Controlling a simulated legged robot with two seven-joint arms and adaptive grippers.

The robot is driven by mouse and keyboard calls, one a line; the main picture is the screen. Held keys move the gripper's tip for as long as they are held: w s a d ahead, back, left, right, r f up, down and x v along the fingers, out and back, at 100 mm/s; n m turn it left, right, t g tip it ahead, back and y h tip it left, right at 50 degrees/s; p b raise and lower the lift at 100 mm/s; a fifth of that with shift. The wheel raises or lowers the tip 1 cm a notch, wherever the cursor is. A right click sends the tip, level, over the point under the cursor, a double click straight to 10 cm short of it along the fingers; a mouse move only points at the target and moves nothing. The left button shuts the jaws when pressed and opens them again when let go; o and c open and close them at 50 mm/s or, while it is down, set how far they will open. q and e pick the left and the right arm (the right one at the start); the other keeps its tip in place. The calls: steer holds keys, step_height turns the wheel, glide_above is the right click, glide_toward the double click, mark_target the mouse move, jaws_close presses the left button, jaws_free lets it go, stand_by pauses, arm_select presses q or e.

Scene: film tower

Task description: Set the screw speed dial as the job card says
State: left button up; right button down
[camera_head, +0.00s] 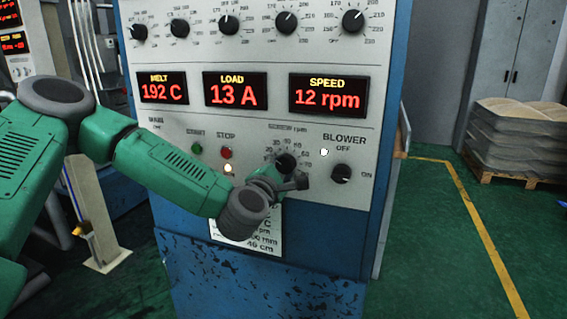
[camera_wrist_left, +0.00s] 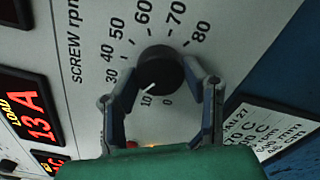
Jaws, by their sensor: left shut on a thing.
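The screw speed dial (camera_wrist_left: 160,72) is a black knob on the grey panel, with a scale from 0 to 80 marked screw rpm. Its white pointer line sits near the 10 mark. My left gripper (camera_wrist_left: 162,85) has one finger on each side of the knob and is shut on it. In the head view the dial (camera_head: 286,161) is partly covered by my left gripper (camera_head: 285,180). The speed display (camera_head: 327,95) reads 12 rpm. The job card (camera_head: 262,236) is below the dial, mostly hidden behind my arm; its speed line cannot be read. My right gripper is not in view.
The blower knob (camera_head: 341,173) is close to the right of the dial. The red stop button (camera_head: 226,153) and green start button (camera_head: 197,149) are to the left. Several temperature knobs line the panel top. Stacked sacks (camera_head: 515,135) lie on a pallet at far right.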

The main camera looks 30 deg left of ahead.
arm_select(q)
steer(key=m+p, duration=0.3)
steer(key=m, duration=0.3)
steer(key=shift+f+m, duration=0.15)
steer(key=shift+m, duration=0.15)
steer(key=m+p, duration=0.1)
steer(key=m, duration=0.2)
steer(key=shift+s+m+p, duration=0.1)
steer(key=shift+m+p, duration=0.2)
steer(key=shift+m, duration=0.1)
steer(key=shift+f+m, duration=0.15)
steer(key=shift+m, duration=0.35)
steer(key=shift+f+m+p, duration=0.1)
steer(key=shift+m+p, duration=0.2)
steer(key=o, duration=1)
steer(key=shift+o, duration=0.6)
steer(key=shift+r, duration=0.2)
